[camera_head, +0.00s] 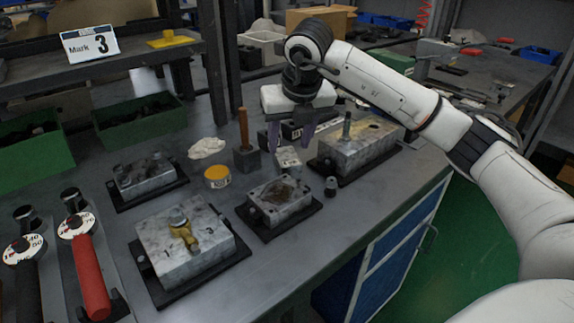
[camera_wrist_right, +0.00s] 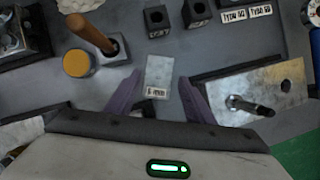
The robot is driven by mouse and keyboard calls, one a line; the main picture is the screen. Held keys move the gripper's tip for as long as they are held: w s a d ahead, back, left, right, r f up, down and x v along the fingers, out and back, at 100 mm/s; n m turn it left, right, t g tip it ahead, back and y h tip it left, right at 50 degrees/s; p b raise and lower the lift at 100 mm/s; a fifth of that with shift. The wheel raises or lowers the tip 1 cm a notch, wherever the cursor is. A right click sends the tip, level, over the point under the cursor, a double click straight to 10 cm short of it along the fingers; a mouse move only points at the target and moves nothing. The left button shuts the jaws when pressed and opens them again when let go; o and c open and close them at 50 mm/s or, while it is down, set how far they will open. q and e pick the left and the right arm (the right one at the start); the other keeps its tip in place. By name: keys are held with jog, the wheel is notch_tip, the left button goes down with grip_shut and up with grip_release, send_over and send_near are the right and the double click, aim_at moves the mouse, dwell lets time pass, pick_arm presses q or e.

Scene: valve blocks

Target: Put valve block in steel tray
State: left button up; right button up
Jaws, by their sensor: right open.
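My right gripper (camera_head: 289,138) is open, pointing down over the bench. In the right wrist view its purple fingers (camera_wrist_right: 158,92) are apart, either side of the near end of a small pale metal block (camera_wrist_right: 159,72) with a white label. That block also shows in the head view (camera_head: 288,158); I cannot tell whether the fingers touch it. Larger grey metal blocks stand on dark bases: one with a brass fitting (camera_head: 185,240), one with a recessed top (camera_head: 280,200), one with a rod (camera_head: 358,148), one at left (camera_head: 145,177). I cannot tell which is the valve block or steel tray.
A wooden-handled tool (camera_head: 244,135) stands upright near a yellow tin (camera_head: 217,177) and a white rag (camera_head: 206,148). Green bins (camera_head: 140,122) are at the left. The bench's right edge is near the rod block.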

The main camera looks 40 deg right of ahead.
aim_at(287, 156)
jog(key=x, duration=0.4)
jog(key=shift+s+a+f, duration=0.2)
jog(key=shift+a+f, duration=0.05)
jog(key=shift+f, duration=0.1)
jog(key=shift+w+d+f, duration=0.1)
jog(key=shift+w+f, duration=0.1)
jog(key=shift+f, duration=0.3)
jog(key=shift+r, duration=0.15)
grip_shut()
